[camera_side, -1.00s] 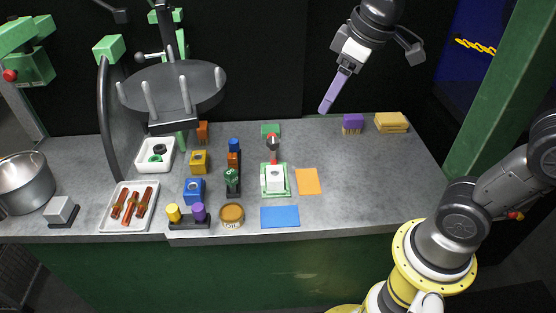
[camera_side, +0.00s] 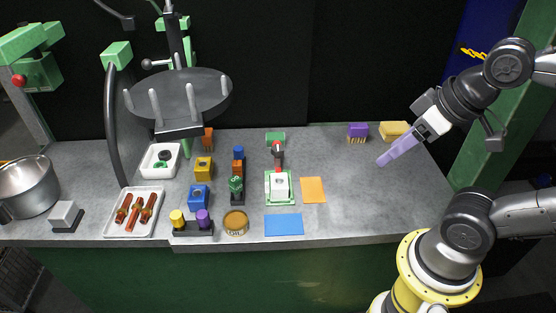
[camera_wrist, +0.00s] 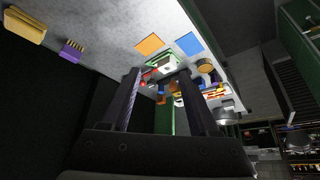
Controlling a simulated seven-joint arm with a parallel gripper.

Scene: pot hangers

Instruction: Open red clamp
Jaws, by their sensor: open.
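The red clamp (camera_side: 277,154) stands upright on the worktable, at the back of a green-edged fixture (camera_side: 269,201) with a white block (camera_side: 280,184) on it. In the wrist view, red parts of the clamp (camera_wrist: 149,75) show small beside the white block (camera_wrist: 167,67), between my fingers. My gripper (camera_side: 382,162) has long purple fingers and is in the air over the right part of the table, well right of the clamp and not touching it. In the wrist view its two fingers (camera_wrist: 158,73) are apart with nothing between them. Whether the clamp is locked is too small to tell.
A green block (camera_side: 275,138) sits behind the clamp. An orange mat (camera_side: 313,190) and a blue mat (camera_side: 284,225) lie nearby. Coloured blocks on stands (camera_side: 238,168) are close on the left. A purple brush (camera_side: 357,131) and yellow sponge (camera_side: 395,130) lie back right.

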